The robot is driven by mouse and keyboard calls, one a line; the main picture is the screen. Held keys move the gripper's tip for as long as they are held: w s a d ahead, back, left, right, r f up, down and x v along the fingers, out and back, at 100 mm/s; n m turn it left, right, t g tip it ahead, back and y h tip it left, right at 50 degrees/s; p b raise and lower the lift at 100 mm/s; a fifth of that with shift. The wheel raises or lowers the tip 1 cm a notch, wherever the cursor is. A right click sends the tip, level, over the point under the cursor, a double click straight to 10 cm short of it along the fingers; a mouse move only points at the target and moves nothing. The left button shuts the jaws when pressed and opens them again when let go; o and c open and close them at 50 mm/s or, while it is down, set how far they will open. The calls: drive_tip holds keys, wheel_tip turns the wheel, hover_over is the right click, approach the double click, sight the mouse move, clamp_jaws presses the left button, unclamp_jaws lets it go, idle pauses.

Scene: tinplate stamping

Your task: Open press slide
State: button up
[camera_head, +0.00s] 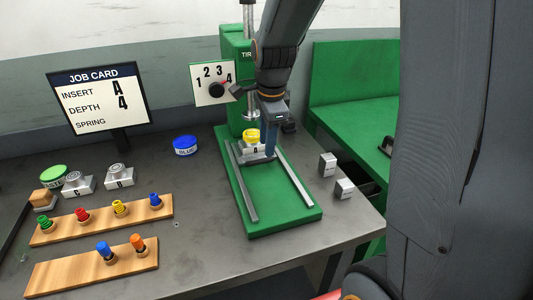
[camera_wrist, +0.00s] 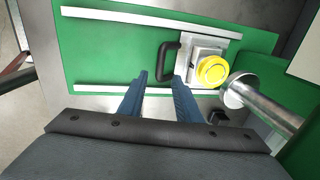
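The green press (camera_head: 236,60) stands at the back of the bench, with a green base and two pale parallel rails (camera_head: 294,180). The press slide (camera_head: 246,153) is a grey plate at the back end of the rails, near the ram (camera_wrist: 262,104). It carries a grey insert block with a round yellow piece (camera_wrist: 212,70) on top. A black bar handle (camera_wrist: 164,62) sticks out from the slide's front. My gripper (camera_wrist: 162,75) is open, its two blue fingers apart, with the handle just beyond and between the tips. In the head view my gripper (camera_head: 269,150) partly hides the slide.
A dial plate (camera_head: 207,84) numbered 1 to 4 is on the press. A job card (camera_head: 98,98) reads INSERT A, DEPTH 4. Wooden racks (camera_head: 95,277) with coloured pegs, other inserts and a blue disc (camera_head: 185,145) stand left. Two small metal blocks (camera_head: 344,188) lie right.

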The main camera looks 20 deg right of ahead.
sight(266, 159)
drive_tip(key=shift+w+f+p, duration=0.2)
drive_tip(key=shift+w+f, duration=0.05)
drive_tip(key=shift+f, duration=1.1)
drive_tip(key=shift+w+f+p, duration=0.15)
drive_tip(key=shift+w+f, duration=0.05)
drive_tip(key=shift+f, duration=1.1)
clamp_jaws()
